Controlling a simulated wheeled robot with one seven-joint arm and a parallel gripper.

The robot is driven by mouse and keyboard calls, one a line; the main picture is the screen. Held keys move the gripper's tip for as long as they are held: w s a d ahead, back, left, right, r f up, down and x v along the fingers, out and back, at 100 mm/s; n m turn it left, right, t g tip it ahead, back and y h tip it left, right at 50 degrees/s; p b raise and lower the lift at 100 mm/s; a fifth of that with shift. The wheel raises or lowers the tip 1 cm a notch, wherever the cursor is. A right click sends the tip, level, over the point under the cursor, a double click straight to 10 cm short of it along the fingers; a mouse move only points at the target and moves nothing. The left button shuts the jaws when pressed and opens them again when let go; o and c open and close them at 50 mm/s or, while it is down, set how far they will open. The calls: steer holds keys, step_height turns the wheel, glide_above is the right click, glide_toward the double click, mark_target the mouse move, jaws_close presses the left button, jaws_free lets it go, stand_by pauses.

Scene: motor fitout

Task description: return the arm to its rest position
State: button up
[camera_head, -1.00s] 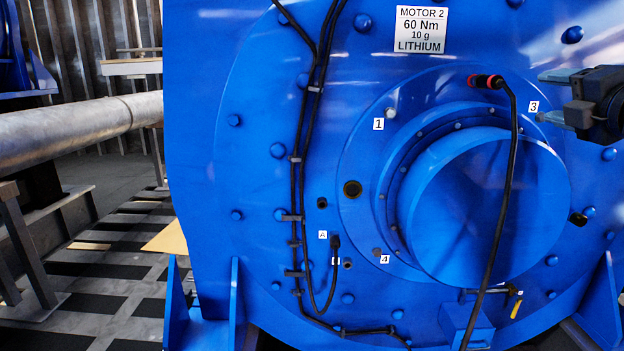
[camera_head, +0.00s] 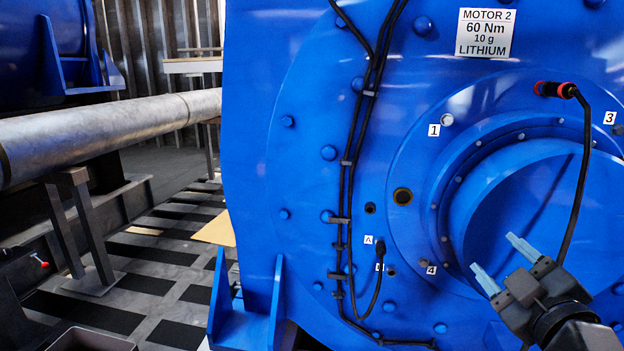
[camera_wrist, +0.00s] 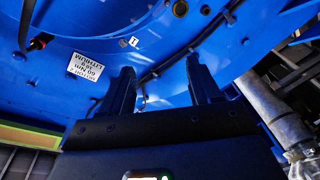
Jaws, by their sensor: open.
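My gripper (camera_head: 498,265) is open and empty at the lower right of the head view, its two grey fingers apart and pointing up and left. It is in front of the round blue hub of the motor (camera_head: 300,190). I cannot tell its exact distance from the motor. In the wrist view my gripper (camera_wrist: 160,88) shows both dark fingers apart with nothing between them. Behind them are the blue motor face and its white label (camera_wrist: 90,66), seen upside down.
A black cable with a red-ringed plug (camera_head: 555,89) hangs close to my gripper. More black cables (camera_head: 350,190) run down the motor face. A grey pipe (camera_head: 110,130) lies at the left on a stand. The striped floor (camera_head: 150,270) at the left has clear patches.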

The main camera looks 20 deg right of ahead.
steer(key=s+a+f+m+g+y, duration=0.1)
steer(key=s+a+f+m, duration=0.1)
steer(key=s+a+f, duration=0.4)
steer(key=s+a+f+m+y, duration=0.1)
steer(key=s+a+f+m, duration=0.1)
steer(key=s+a+f, duration=0.55)
steer(key=s+a+r+y, duration=0.1)
steer(key=s+a+y, duration=0.1)
steer(key=s, duration=0.5)
steer(key=s+a+r+m+y+p, duration=0.1)
steer(key=s+a, duration=0.3)
steer(key=s, duration=0.4)
steer(key=shift+s+a+m+g+y, duration=0.3)
steer(key=shift+a+g+y, duration=0.1)
steer(key=shift+y, duration=0.4)
